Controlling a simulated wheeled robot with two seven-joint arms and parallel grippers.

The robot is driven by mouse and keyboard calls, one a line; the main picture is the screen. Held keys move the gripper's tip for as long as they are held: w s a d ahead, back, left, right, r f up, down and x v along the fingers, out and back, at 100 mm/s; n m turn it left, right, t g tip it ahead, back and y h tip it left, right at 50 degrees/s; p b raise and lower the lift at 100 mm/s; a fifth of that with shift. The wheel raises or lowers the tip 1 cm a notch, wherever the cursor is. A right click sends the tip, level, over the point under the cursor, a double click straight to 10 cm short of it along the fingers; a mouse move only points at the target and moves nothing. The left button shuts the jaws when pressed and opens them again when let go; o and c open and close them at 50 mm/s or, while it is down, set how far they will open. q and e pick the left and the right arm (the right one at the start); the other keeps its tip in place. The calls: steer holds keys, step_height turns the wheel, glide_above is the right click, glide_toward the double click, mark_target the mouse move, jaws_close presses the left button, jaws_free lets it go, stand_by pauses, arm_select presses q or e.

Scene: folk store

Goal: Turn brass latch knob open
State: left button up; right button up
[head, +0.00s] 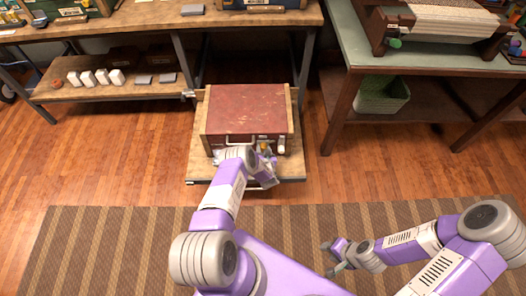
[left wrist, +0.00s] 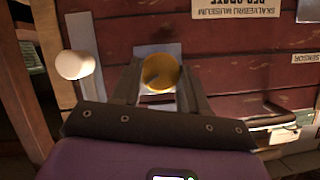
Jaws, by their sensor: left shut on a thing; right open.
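A dark red wooden chest (head: 245,105) stands on a low wooden platform. The round brass latch knob (left wrist: 158,72) sits on a pale plate on the chest's front, seen upside down in the left wrist view. My left gripper (left wrist: 160,88) has one finger on each side of the knob and is shut on it. In the head view my left gripper (head: 266,166) is at the chest's front, and my own wrist hides part of it. My right gripper (head: 335,257) is open and empty above the striped rug, well away from the chest.
A white round knob (left wrist: 75,64) sticks out beside the brass knob. A metal handle (left wrist: 280,132) is on the chest front. The low platform (head: 200,165) has a bare edge around the chest. A workbench (head: 120,30) and a green-topped table (head: 440,57) stand behind on either side.

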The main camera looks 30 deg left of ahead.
arm_select(q)
steer(key=shift+d+f+m+g+y+b, duration=0.15)
steer(key=shift+m+g+y+b, duration=0.35)
steer(key=shift+m+y+b, duration=1.2)
steer(key=shift+m+h+p, duration=0.3)
steer(key=shift+m+p, duration=0.1)
steer(key=shift+m, duration=0.1)
steer(key=o, duration=1.1)
steer(key=shift+c, duration=0.2)
steer(key=shift+d, duration=0.1)
steer(key=p+v, duration=0.3)
steer(key=v, duration=0.4)
steer(key=shift+s+d, duration=0.1)
